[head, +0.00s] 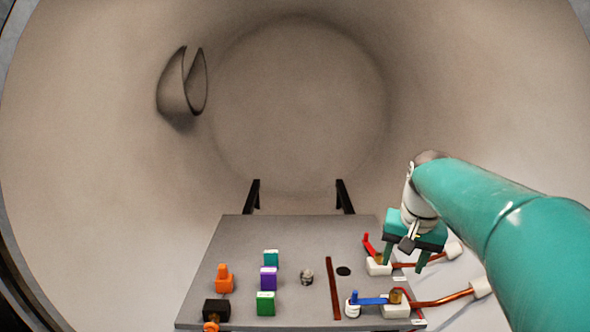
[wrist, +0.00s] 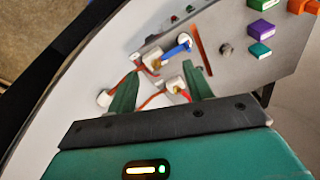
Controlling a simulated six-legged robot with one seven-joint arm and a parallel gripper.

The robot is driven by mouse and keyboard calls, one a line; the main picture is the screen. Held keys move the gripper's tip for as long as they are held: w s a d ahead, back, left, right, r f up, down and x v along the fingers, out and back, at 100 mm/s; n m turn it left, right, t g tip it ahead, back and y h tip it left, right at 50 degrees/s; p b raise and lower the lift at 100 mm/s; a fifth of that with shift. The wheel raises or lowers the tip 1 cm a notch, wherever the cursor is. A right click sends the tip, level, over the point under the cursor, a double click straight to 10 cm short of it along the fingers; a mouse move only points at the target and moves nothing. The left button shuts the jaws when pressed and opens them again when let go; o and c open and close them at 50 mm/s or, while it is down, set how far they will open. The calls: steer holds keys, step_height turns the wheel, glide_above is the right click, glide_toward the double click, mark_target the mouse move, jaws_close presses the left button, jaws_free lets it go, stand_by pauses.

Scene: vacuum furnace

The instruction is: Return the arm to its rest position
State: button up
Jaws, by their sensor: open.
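My arm comes in from the right in the head view, and its teal gripper (head: 402,258) points down over the right edge of the grey board (head: 215,262). In the wrist view my gripper (wrist: 158,84) has its two green fingers apart, with nothing held between them. A valve with a red handle (head: 369,243) and a white body is just beside and below the left finger. Whether the fingers touch it cannot be told. A second valve with a blue handle (head: 371,300) sits nearer the board's front edge, clear of the gripper.
Teal, purple (head: 268,279) and green (head: 266,304) blocks stand mid-board. Orange (head: 224,279) and black (head: 216,310) pieces are at left. A metal knob (head: 307,277), a brown strip (head: 333,288) and copper pipes (head: 445,300) also show. The round chamber (head: 300,110) has open space above the board.

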steer(key=s+a+f+n+t, duration=0.1)
steer(key=s+a+f, duration=0.1)
steer(key=s, duration=0.5)
steer(key=s+a+f+n+t, duration=0.1)
steer(key=s+a+f, duration=0.1)
steer(key=s, duration=0.5)
steer(key=s+a+f+n+t, duration=0.1)
steer(key=s+a+f, duration=0.1)
steer(key=s, duration=0.5)
steer(key=shift+s+a+n, duration=0.25)
steer(key=shift+s+n, duration=0.15)
steer(key=shift+f, duration=0.1)
steer(key=shift+c, duration=0.2)
steer(key=shift+c, duration=1.4)
